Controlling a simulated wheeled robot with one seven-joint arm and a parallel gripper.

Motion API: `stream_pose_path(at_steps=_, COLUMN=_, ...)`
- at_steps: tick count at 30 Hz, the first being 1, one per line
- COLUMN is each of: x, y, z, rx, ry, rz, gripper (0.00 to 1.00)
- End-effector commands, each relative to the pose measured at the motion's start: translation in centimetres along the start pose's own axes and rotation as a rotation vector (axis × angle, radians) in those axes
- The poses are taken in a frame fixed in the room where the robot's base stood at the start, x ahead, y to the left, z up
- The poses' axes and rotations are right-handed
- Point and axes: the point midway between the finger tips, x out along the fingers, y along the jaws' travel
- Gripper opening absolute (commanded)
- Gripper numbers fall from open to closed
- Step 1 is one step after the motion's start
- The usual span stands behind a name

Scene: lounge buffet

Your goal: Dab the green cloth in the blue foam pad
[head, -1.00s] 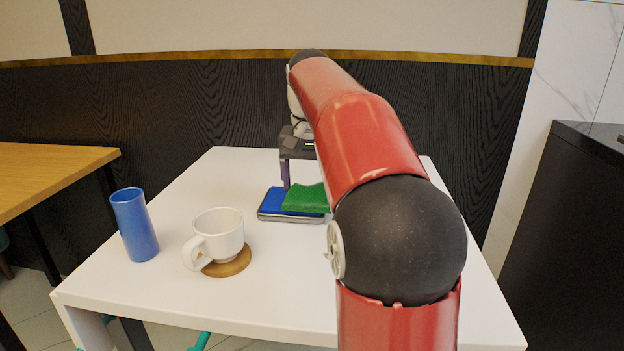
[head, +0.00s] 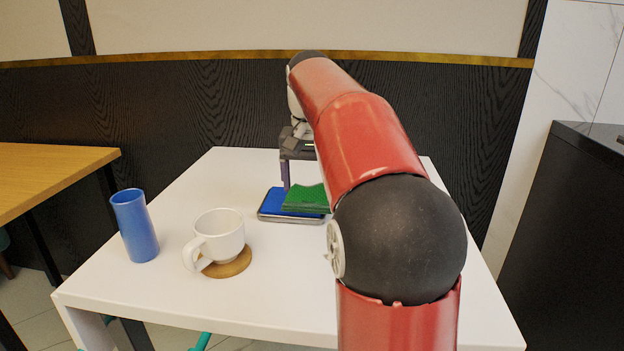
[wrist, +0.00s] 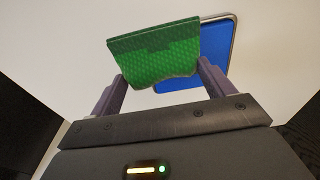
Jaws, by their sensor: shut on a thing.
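The green cloth (head: 306,199) is a folded, textured piece at the middle of the white table. It also shows in the wrist view (wrist: 153,50), with its near edge between the two fingers of my gripper (wrist: 160,82). My gripper is shut on it. The blue foam pad (head: 272,203) lies in a shallow metal-rimmed tray, and the cloth covers part of it. In the wrist view the pad (wrist: 205,60) shows to the right of and below the cloth. I cannot tell whether the cloth touches the pad. My arm hides the right side in the head view.
A white mug (head: 218,236) stands on a round wooden coaster (head: 232,265) left of the tray. A blue cup (head: 134,226) stands further left. The white table (head: 190,307) is clear along its front. A dark wall rises behind the table.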

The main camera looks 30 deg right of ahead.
Motion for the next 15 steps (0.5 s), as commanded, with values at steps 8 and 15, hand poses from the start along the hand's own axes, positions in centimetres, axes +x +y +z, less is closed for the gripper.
stream_pose_path(at_steps=8, x=-2.7, y=0.0, z=-0.3, rx=-0.001, ry=0.002, rz=-0.001, gripper=0.63)
stream_pose_path(at_steps=15, x=-4.5, y=0.0, z=-0.5, rx=-0.001, ry=0.003, rz=-0.001, gripper=0.63)
